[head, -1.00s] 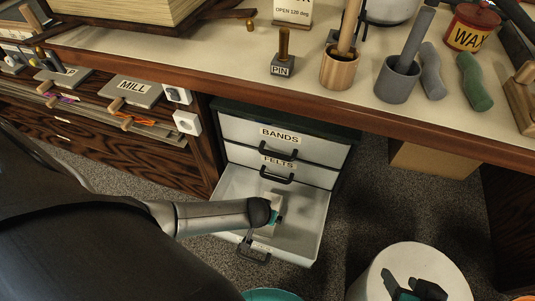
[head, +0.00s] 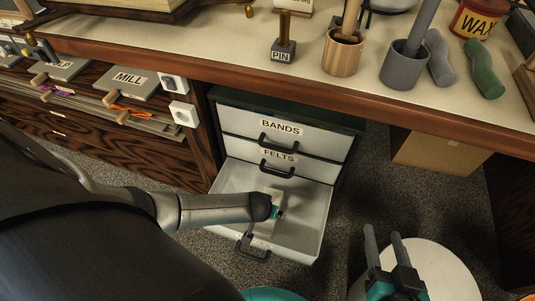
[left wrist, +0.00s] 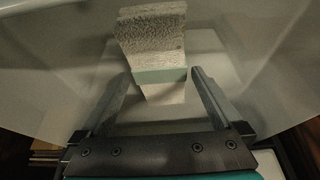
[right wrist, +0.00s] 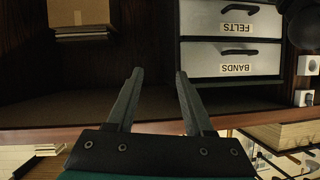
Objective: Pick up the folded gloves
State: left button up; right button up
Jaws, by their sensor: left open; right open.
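The folded gloves (left wrist: 155,45) show in the left wrist view as a speckled grey-beige bundle with a pale green band around it. They are in the open bottom drawer (head: 308,215). My left gripper (left wrist: 164,75) is open and reaches down into the drawer, its fingers to either side of the bundle near the band; I cannot tell whether they touch it. In the head view my left forearm and wrist hide most of the bundle. My right gripper (head: 384,236) is open and empty, above a white round top at the lower right; it also shows in the right wrist view (right wrist: 158,75).
The shut BANDS drawer (head: 285,133) and FELTS drawer (head: 300,163) sit above the open one, with black handles. The bench edge (head: 330,88) overhangs the cabinet. A cardboard box (head: 440,150) stands under the bench. Carpet floor is clear between cabinet and white top.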

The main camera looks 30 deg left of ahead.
pick_arm(q)
jog(key=shift+w+f+b, duration=0.2)
jog(key=shift+f+b, duration=0.15)
jog(key=shift+f, duration=0.05)
pick_arm(e)
jog(key=shift+s+a+r+t+y, duration=0.1)
jog(key=shift+a+r+t+y, duration=0.25)
jog(key=shift+a+t, duration=0.3)
pick_arm(q)
jog(key=c, duration=1.1)
jog(key=shift+c, duration=0.2)
pick_arm(e)
jog(key=shift+d, duration=0.1)
pick_arm(q)
jog(key=shift+r, duration=0.1)
pick_arm(e)
jog(key=shift+d, duration=0.1)
